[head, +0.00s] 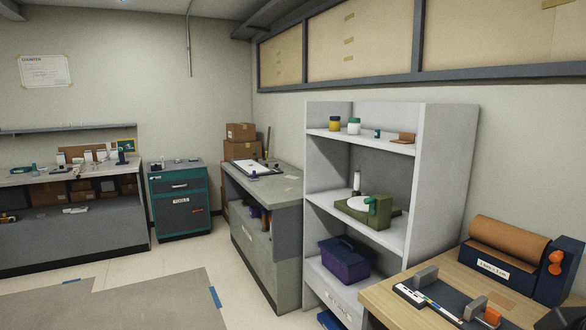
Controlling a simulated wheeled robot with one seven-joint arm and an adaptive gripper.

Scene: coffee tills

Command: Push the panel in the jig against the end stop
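My gripper is not in view. No panel or end stop can be picked out for certain. A dark, flat fixture (452,296) lies on the wooden table at the bottom right and may be the jig. It carries two grey upright blocks, one at its back (426,276) and one nearer (474,308), and a narrow white strip (414,294) along its left side. A small orange piece (491,316) is beside the nearer block. A white board with a dark edge (251,167) lies on the grey bench in the middle. Both are too small to read in detail.
A brown paper roll in a dark blue holder (513,253) stands at the back of the wooden table (390,297). A grey shelf unit (440,190) stands between table and grey bench (270,225). A teal tool cabinet (180,198) is farther back. The floor (180,265) at left is open.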

